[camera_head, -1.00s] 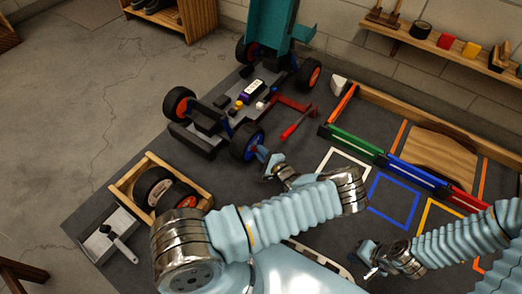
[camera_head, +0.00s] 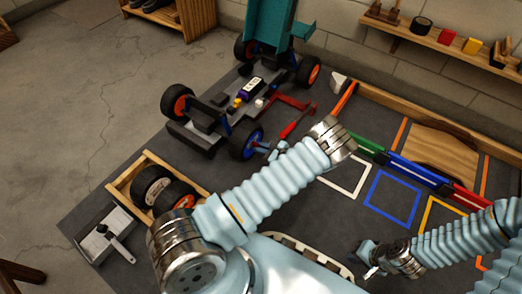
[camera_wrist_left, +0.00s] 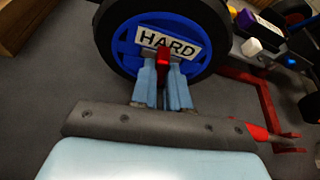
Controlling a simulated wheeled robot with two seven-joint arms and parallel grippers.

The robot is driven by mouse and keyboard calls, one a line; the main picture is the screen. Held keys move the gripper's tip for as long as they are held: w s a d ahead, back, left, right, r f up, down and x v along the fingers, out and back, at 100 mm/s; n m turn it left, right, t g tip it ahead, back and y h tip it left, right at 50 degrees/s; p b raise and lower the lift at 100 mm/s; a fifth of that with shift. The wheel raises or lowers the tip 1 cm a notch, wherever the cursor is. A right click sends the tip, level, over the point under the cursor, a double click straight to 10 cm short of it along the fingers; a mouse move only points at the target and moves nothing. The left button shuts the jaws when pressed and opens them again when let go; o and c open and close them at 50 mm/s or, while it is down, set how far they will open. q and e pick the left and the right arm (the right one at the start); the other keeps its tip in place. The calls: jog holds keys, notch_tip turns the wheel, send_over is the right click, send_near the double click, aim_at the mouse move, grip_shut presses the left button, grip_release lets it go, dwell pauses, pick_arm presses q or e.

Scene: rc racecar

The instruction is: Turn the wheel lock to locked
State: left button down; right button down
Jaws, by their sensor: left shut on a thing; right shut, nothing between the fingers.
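The race car (camera_head: 215,130) stands on the dark mat. Its near front wheel (camera_head: 246,142) has a blue rim and a label reading "HARD", clear in the left wrist view (camera_wrist_left: 120,42). A small red wheel lock (camera_wrist_left: 163,57) sits at the wheel's centre, just below the label. My left gripper (camera_head: 268,148) is at this wheel, and its light blue fingers (camera_wrist_left: 163,82) are shut on the red lock. The fingers hide part of the lock, so I cannot tell its setting. My right gripper (camera_head: 370,270) is shut and empty, low over the mat at the bottom right.
A wooden crate with spare tyres (camera_head: 125,187) and a grey tray with a brush (camera_head: 82,243) lie left of my left arm. A red-handled tool (camera_head: 290,130) and a red stand lie beside the car. Coloured outlined squares (camera_head: 392,200) on the right are empty.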

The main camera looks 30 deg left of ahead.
pick_arm(q)
jog(key=shift+w+m+g+b, duration=0.1)
jog(key=shift+m+g+b, duration=0.2)
jog(key=shift+m, duration=0.3)
dwell(0.3)
jog(key=c, duration=1.1)
grip_release()
jog(key=p+v, duration=0.1)
jog(key=v, duration=1.3)
jog(key=shift+w, duration=0.15)
jog(key=shift+a+f, duration=0.1)
